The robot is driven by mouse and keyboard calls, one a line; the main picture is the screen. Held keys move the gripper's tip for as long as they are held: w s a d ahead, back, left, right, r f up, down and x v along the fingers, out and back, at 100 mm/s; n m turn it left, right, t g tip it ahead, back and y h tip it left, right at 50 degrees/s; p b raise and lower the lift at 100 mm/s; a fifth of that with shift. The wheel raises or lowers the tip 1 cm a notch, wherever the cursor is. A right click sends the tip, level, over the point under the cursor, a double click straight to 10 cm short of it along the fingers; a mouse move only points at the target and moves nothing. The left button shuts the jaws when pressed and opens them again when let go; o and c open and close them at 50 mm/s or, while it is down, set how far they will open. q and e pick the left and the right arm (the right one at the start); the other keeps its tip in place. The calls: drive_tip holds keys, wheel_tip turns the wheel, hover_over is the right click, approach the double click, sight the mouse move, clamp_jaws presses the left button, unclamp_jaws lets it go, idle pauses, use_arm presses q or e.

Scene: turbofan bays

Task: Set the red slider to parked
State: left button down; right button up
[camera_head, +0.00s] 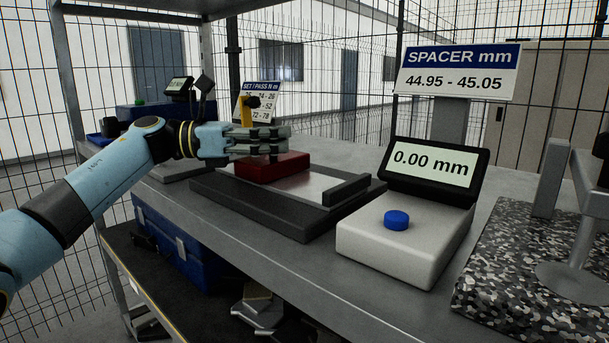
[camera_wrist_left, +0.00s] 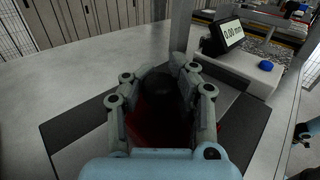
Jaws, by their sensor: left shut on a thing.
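The red slider (camera_head: 273,168) is a red block on a dark base with a bright metal track (camera_head: 310,186), in the middle of the bench in the head view. A dark end stop (camera_head: 346,190) stands at the right end of the track. My left gripper (camera_head: 283,141) is at the top of the slider, shut on its black knob. In the left wrist view the knob (camera_wrist_left: 158,88) sits between the fingers, and the red block (camera_wrist_left: 150,130) shows dark below it, partly hidden by the gripper.
A gauge with a blue button (camera_head: 396,219) and a display (camera_head: 433,162) reading 0.00 mm stands right of the base. A spacer sign (camera_head: 458,70) is behind it. A speckled mat (camera_head: 520,270) with a metal stand lies at the far right. Blue case (camera_head: 180,245) is below.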

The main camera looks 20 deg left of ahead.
use_arm(q)
drive_tip(key=a, duration=0.1)
drive_tip(key=a+b, duration=0.1)
drive_tip(key=w+a+b, duration=0.1)
drive_tip(key=shift+w+a+f, duration=0.1)
drive_tip(key=shift+a+f, duration=0.1)
drive_tip(key=shift+f, duration=0.2)
drive_tip(key=shift+r, duration=0.3)
use_arm(e)
drive_tip(key=f, duration=0.1)
drive_tip(key=s+f, duration=0.1)
drive_tip(key=f, duration=0.1)
drive_tip(key=shift+s+d+f, duration=0.15)
drive_tip(key=shift+d+f, duration=0.2)
